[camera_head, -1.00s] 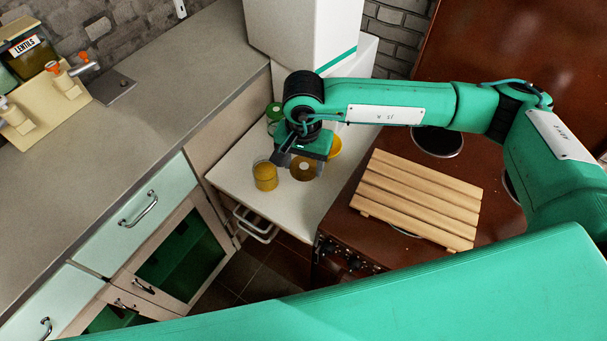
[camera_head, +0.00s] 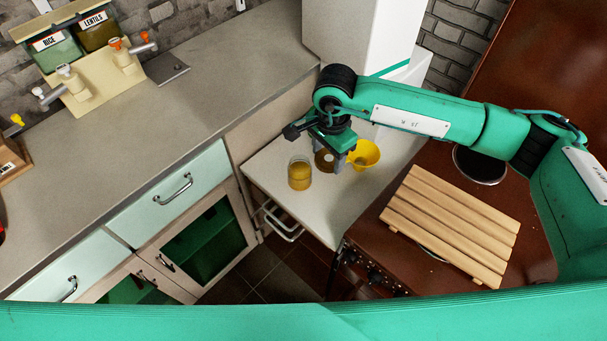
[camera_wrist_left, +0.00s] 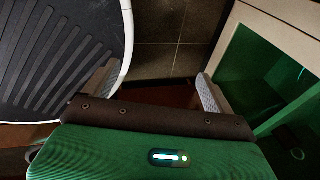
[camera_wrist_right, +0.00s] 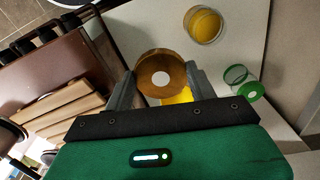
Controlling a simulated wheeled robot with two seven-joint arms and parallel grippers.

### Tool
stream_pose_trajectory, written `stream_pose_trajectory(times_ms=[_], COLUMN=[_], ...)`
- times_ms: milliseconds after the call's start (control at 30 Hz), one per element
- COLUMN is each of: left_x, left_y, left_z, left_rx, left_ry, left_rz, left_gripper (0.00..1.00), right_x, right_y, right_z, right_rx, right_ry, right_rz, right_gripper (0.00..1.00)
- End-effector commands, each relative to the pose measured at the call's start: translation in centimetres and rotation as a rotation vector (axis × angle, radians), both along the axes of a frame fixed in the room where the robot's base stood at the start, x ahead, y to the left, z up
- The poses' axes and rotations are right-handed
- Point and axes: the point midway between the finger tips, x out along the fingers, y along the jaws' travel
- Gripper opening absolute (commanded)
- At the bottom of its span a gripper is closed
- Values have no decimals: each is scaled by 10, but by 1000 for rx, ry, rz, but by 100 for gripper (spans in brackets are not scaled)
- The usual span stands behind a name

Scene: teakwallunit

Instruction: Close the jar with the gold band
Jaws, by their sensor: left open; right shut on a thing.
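The jar with the gold band (camera_head: 300,173) is clear glass with yellow showing. It stands upright and uncovered on the white worktop, and also shows in the right wrist view (camera_wrist_right: 203,25). My right gripper (camera_head: 328,158) is shut on a brown-gold round lid with a pale centre (camera_wrist_right: 161,78). The lid is apart from the jar, to its right in the head view; its height above the worktop is hard to tell. My left gripper (camera_wrist_left: 155,85) is open and empty, low down near a cabinet and floor tiles.
A green-banded jar (camera_wrist_right: 236,74) and a green lid (camera_wrist_right: 250,92) are near the gold jar. A slatted wooden board (camera_head: 450,225) lies on the brown stove. White worktop (camera_head: 275,165) is clear left of the jar.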

Motion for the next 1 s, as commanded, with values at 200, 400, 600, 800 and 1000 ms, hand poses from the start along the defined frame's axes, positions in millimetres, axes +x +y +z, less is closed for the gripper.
stream_pose_trajectory(times_ms=[200,400,600,800,1000], left_x=[89,160,219,258,280], left_y=[-31,-55,-77,-98,-133], left_z=[59,129,217,300,353], left_rx=[195,433,715,1011,1304], left_ry=[-160,-307,-446,-552,-625], left_rz=[-367,-634,-823,-958,-1134], left_gripper=[88,88,88,88,88], right_x=[25,44,61,73,79], right_y=[19,35,50,62,70], right_z=[-4,-8,-13,-17,-20], right_rx=[8,13,15,14,13], right_ry=[-3,-2,4,9,15], right_rz=[-273,-521,-764,-968,-1092], right_gripper=[36,36,36,36,36])
